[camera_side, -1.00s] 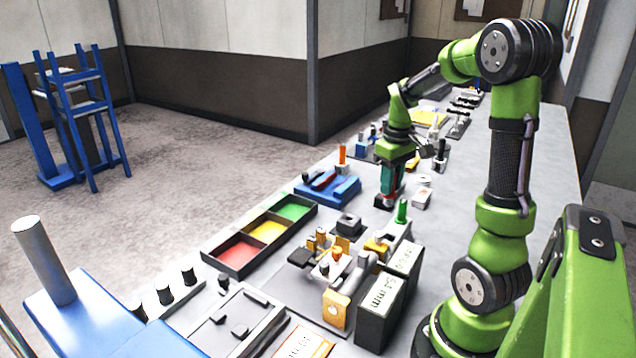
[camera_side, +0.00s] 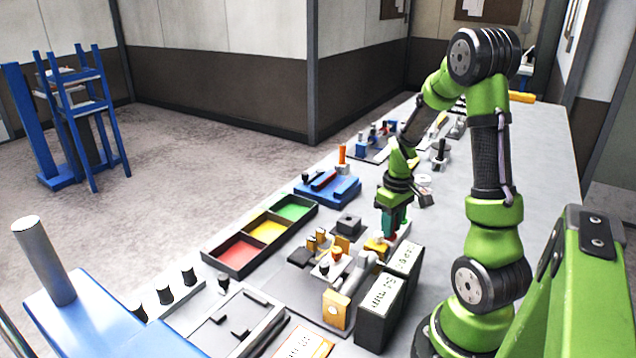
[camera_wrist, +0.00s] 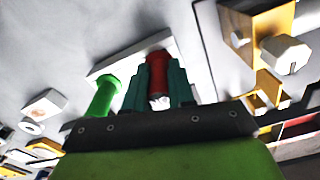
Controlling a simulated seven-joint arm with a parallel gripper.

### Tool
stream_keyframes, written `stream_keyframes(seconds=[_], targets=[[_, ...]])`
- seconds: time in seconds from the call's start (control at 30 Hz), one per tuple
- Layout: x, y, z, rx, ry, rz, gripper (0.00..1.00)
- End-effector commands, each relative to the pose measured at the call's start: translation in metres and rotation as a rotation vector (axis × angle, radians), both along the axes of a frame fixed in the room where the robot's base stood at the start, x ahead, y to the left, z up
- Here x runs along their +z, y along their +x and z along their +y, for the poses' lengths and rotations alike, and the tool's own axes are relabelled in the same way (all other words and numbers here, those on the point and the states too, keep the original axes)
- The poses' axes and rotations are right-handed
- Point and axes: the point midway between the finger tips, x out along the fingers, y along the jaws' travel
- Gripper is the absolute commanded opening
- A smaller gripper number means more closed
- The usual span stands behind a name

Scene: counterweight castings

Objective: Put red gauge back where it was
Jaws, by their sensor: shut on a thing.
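My gripper (camera_wrist: 158,88) has teal fingers closed around a red gauge (camera_wrist: 157,58), a short upright-looking cylinder. In the side view my gripper (camera_side: 391,226) is low over the table at the pale gauge stand (camera_side: 404,232), with a little of the red gauge (camera_side: 390,238) showing below it. In the wrist view a green gauge (camera_wrist: 103,97) stands just left of my fingers at the same pale stand (camera_wrist: 104,70). The red gauge overlaps this stand in the wrist view. Whether its lower end is in a hole or above the stand, I cannot tell.
Two dark boxes (camera_side: 381,312) with white labels stand close in front. A yellow-and-grey fixture (camera_side: 337,309) is beside them. A tray with red, yellow and green compartments (camera_side: 240,270) and a blue fixture (camera_side: 340,192) lie to the left.

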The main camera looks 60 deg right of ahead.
Motion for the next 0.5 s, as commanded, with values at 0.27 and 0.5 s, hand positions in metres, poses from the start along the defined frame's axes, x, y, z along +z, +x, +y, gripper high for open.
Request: stream_keyframes(seconds=[0.27,0.5], targets=[[-0.0037,0.0001,-0.0001,0.0,0.0,0.0,0.28],[-0.0034,0.0001,-0.0001,0.0,0.0,0.0,0.49]])
